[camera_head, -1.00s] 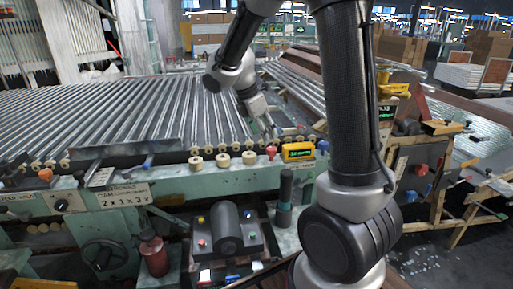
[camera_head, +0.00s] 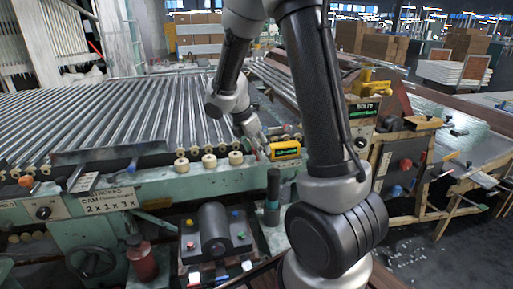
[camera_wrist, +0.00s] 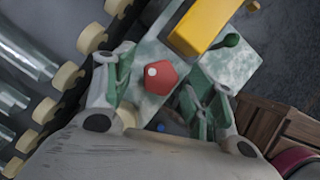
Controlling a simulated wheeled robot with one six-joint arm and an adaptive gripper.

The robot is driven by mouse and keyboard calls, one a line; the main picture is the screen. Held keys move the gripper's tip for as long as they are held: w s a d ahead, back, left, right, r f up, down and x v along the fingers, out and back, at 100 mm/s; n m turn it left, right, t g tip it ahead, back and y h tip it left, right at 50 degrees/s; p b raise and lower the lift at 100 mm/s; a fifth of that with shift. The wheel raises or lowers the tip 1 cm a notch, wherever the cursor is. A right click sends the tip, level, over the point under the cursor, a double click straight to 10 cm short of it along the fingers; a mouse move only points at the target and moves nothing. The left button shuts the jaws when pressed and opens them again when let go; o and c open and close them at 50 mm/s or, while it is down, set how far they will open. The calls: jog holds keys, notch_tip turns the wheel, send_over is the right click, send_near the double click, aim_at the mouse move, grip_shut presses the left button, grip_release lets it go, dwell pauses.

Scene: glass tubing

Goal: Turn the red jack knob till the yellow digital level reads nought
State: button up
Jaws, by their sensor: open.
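The red knob (camera_wrist: 160,78), with a pale dot on it, stands between the parted fingers of my gripper (camera_wrist: 158,86) in the wrist view. The fingers are open, one on either side; I cannot tell whether either touches it. In the head view my gripper (camera_head: 258,147) is down at the knob and mostly hides it. The yellow digital level (camera_head: 286,150) sits just right of the gripper on the green machine edge. Its green display is too small to read. The level also shows as a yellow block (camera_wrist: 200,27) in the wrist view.
Several cream rollers (camera_head: 209,161) line the edge left of the gripper, close to one finger in the wrist view. A dark green-based cylinder (camera_head: 272,195) stands in front. A wooden crate (camera_wrist: 283,130) lies at the right of the wrist view.

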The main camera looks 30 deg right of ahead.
jog(key=c, duration=1)
jog(key=m+g, duration=0.1)
jog(key=m, duration=0.3)
jog(key=shift+w+m+g, duration=0.2)
jog(key=shift+m+g, duration=0.2)
jog(key=m+g, duration=0.1)
jog(key=m, duration=0.1)
jog(key=m+y, duration=0.1)
jog(key=m, duration=0.2)
jog(key=shift+w+d+g, duration=0.1)
jog(key=shift+g, duration=0.3)
jog(key=m+y, duration=0.1)
jog(key=m, duration=0.1)
jog(key=m+y, duration=0.1)
jog(key=m, duration=0.2)
jog(key=shift+d+g, duration=0.1)
jog(key=shift+g, duration=0.3)
jog(key=m, duration=0.2)
jog(key=m+y, duration=0.1)
jog(key=m, duration=0.1)
jog(key=shift+d+m+y, duration=0.1)
jog(key=shift+m+y, duration=0.2)
jog(key=shift+m, duration=0.1)
jog(key=shift+r, duration=0.1)
